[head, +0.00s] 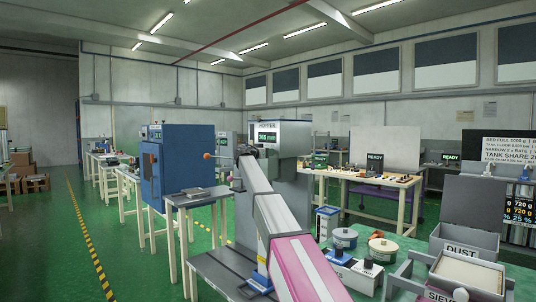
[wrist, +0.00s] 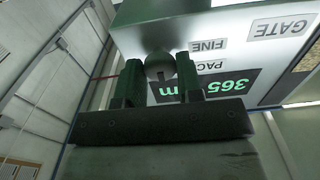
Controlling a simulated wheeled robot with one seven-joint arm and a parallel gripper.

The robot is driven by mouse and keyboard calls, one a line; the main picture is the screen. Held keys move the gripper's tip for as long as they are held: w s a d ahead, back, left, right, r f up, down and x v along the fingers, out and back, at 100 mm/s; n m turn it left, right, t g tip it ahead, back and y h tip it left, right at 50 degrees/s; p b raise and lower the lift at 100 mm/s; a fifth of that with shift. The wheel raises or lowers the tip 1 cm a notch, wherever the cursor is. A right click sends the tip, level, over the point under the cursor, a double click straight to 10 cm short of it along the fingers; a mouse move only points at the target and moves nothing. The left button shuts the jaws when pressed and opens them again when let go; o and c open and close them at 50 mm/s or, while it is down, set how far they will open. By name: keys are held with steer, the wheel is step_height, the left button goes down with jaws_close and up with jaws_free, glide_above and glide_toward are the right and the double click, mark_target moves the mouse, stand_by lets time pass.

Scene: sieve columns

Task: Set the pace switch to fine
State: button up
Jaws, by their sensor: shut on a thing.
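The pace switch shows in the wrist view as a round dark knob (wrist: 160,66) on the machine's pale panel (wrist: 228,45). The knob sits between the two dark fingers of my gripper (wrist: 160,78), which is shut on it. A FINE label (wrist: 207,45) is just right of the knob, with a partly hidden PACE label (wrist: 210,67) below it. In the head view my arm reaches to the left side of the grey machine (head: 293,136), and my gripper (head: 243,151) is small there. The knob cannot be made out in that view.
A display (wrist: 225,88) reading 365 and a GATE label (wrist: 277,25) are on the same panel. A blue cabinet (head: 185,160) stands left of the machine. The workbench (head: 400,265) at right holds round tubs (head: 345,238) and a DUST bin (head: 465,242).

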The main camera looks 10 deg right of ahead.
steer(key=shift+n, duration=8.9)
steer(key=o, duration=0.9)
steer(key=shift+a, duration=0.1)
